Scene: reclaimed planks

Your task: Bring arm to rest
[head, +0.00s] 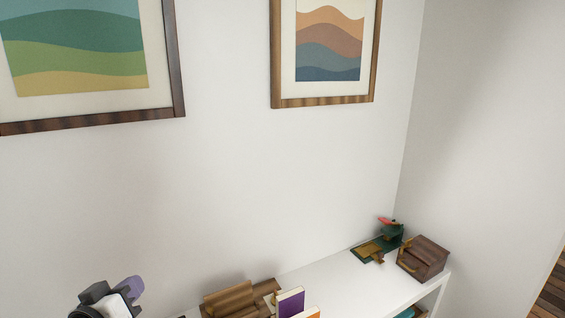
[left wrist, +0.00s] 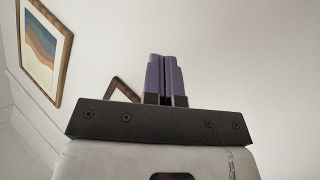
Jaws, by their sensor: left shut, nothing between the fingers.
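My left gripper shows at the bottom left of the head view (head: 134,287), with a purple finger, a dark mount and a white wrist body. In the left wrist view its two purple fingers (left wrist: 165,78) stand together in front of the wall. They are shut with nothing between them. The fingers touch nothing and are clear of the shelf. My right gripper is in neither view.
A white shelf (head: 335,283) runs along the wall. On it are a dark wooden box (head: 424,258), a green and brown object (head: 391,234), a purple book (head: 290,303) and a wooden item (head: 230,299). Two framed pictures hang above, one at left (head: 177,60), one at right (head: 276,60).

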